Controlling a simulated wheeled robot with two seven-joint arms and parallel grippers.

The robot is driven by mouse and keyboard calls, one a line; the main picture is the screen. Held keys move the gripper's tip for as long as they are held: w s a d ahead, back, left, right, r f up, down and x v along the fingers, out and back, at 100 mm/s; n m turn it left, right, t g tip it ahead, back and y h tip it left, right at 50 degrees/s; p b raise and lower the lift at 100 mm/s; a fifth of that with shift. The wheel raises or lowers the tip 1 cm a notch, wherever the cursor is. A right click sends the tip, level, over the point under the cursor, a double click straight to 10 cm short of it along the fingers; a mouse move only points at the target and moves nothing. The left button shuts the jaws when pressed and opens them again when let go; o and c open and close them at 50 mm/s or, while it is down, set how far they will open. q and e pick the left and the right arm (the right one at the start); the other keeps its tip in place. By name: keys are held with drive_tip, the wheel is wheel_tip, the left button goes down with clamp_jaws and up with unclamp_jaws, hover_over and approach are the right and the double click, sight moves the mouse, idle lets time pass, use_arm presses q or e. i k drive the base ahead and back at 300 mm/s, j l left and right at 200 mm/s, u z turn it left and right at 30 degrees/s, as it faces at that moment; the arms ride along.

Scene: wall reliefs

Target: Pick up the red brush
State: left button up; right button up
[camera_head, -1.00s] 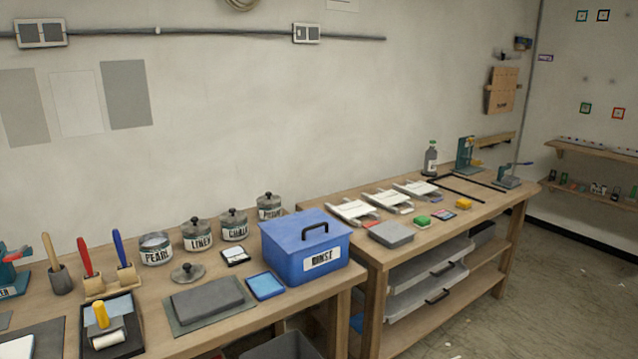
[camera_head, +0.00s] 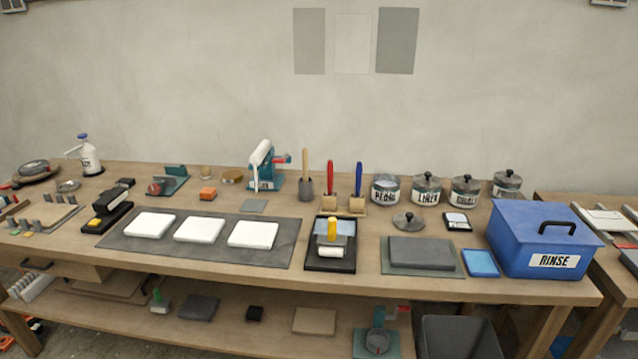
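The red brush (camera_head: 330,178) stands upright with its red handle up, in a small wooden holder (camera_head: 342,211) near the back middle of the workbench. A blue-handled brush (camera_head: 358,177) stands beside it on the right in the same holder. The bristle ends are hidden in the holder. Neither of my grippers shows in the head view.
A wooden-handled tool (camera_head: 305,176) stands just left of the holder, and a black tray (camera_head: 317,263) with a yellow-handled roller lies in front. Lidded jars (camera_head: 426,188) and a blue RINSE box (camera_head: 540,240) stand to the right. White slabs (camera_head: 199,230) lie on a dark mat left of the tray.

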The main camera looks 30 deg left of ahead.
sight(330, 165)
drive_tip(key=u, duration=1)
